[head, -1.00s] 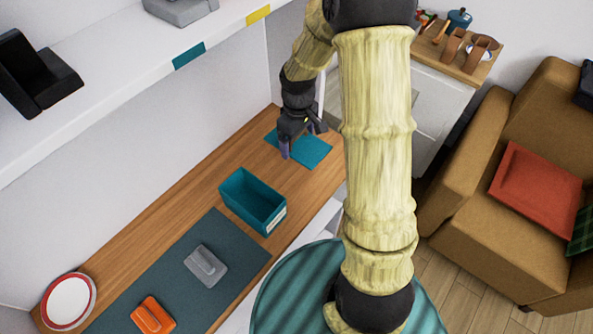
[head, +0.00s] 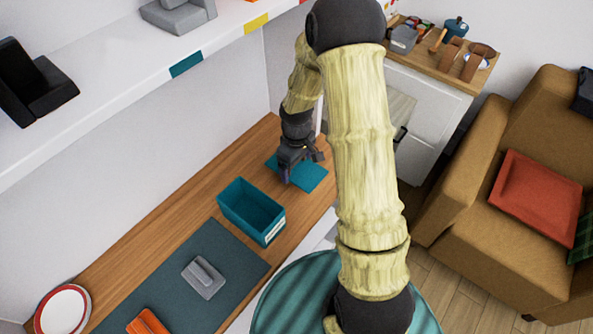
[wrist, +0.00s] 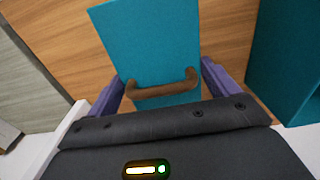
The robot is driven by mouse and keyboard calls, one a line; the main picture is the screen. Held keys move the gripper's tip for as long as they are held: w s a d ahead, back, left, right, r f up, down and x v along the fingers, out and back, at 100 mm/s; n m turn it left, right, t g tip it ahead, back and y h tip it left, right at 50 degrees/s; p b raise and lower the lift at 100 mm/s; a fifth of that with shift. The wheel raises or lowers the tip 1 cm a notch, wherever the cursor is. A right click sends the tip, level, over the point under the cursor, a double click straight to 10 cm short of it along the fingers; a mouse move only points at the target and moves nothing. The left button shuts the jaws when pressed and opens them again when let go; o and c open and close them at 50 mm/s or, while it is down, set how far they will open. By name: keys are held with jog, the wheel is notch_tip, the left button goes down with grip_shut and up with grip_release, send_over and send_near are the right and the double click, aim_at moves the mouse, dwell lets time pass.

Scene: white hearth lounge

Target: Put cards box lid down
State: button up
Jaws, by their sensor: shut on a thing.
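The cards box lid (head: 310,176) is a flat teal panel beyond the open teal box (head: 251,212) over the wooden counter. In the wrist view the lid (wrist: 150,40) has a brown bar handle (wrist: 162,88) across it. My gripper (head: 287,178) is over the lid's left side in the head view. In the wrist view my gripper (wrist: 162,85) has its purple fingers at the two ends of the handle, shut on it. Whether the lid touches the counter is hard to tell.
A dark mat (head: 215,245) carries a grey handled block (head: 203,277) and an orange one (head: 147,322). A red-rimmed plate (head: 62,309) lies at the counter's left end. A white shelf (head: 120,88) overhangs the counter. Bare wood (head: 200,190) runs behind the box.

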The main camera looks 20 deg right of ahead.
aim_at(297, 167)
jog(key=shift+f, duration=1.85)
jog(key=shift+f, duration=0.15)
jog(key=o, duration=0.8)
notch_tip(297, 167, up, 12)
jog(key=shift+r, duration=0.2)
